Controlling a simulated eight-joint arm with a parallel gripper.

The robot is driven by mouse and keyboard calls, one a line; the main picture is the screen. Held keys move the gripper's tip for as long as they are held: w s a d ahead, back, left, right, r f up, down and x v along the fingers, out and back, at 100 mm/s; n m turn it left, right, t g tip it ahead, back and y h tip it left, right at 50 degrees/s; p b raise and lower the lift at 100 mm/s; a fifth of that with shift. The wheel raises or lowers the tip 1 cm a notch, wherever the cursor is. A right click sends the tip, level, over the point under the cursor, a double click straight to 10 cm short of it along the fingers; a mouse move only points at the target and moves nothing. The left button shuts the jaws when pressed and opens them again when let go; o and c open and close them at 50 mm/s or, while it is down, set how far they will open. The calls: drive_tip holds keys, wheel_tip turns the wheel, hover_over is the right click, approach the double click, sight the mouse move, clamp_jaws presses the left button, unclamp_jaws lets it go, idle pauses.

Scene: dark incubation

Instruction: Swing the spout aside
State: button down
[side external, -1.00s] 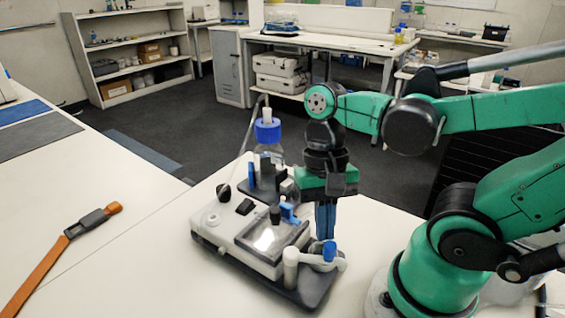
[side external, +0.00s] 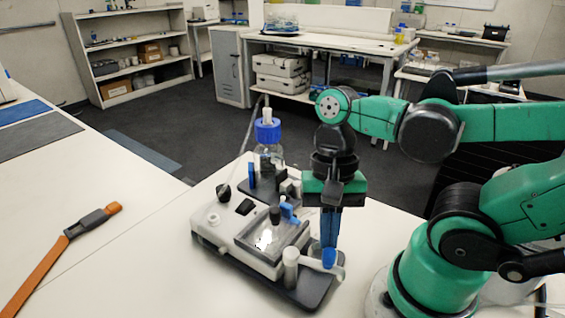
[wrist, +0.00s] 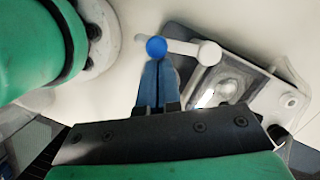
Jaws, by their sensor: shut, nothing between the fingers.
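The spout (side external: 315,262) is a short white arm on a white upright post (side external: 291,268) at the front right corner of the device. A bright blue knob (side external: 329,257) sits near its free end. In the wrist view the spout (wrist: 182,47) runs from the round post top (wrist: 209,53) left to the blue knob (wrist: 157,46). My gripper (side external: 329,243) points straight down with its blue fingers shut and empty. Its fingertips (wrist: 157,62) are right at the knob, which hides any gap, so I cannot tell whether they touch.
The white device (side external: 235,240) carries a glass-topped plate and a blue-capped bottle (side external: 268,140) behind. An orange strap (side external: 45,270) lies on the bench at left. The bench between strap and device is clear.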

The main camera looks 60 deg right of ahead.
drive_tip(key=shift+s+a, duration=0.25)
drive_tip(key=shift+a, duration=0.15)
drive_tip(key=shift+s+a, duration=0.1)
drive_tip(key=shift+a, duration=0.05)
idle(0.5)
